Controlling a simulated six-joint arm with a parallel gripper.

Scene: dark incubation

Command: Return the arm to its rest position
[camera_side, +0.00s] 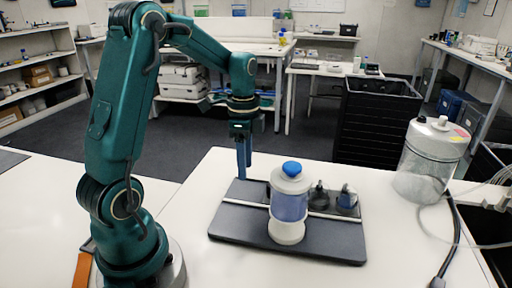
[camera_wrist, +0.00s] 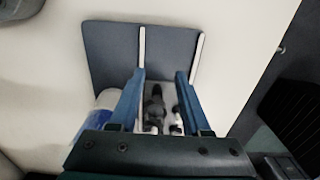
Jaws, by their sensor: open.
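My gripper (camera_side: 244,158) hangs pointing down behind the left part of a dark board (camera_side: 230,222) on the white bench. Its two blue fingers show apart in the wrist view (camera_wrist: 159,82), with nothing held between them. A white container with a blue band and a blue cap (camera_side: 289,204) stands upright on the board, to the right of my gripper and apart from it. Part of it shows at the left of the fingers in the wrist view (camera_wrist: 102,105). Small dark items (camera_side: 318,197) stand on the board to the container's right.
A black crate-like bin (camera_side: 376,122) stands behind the bench.

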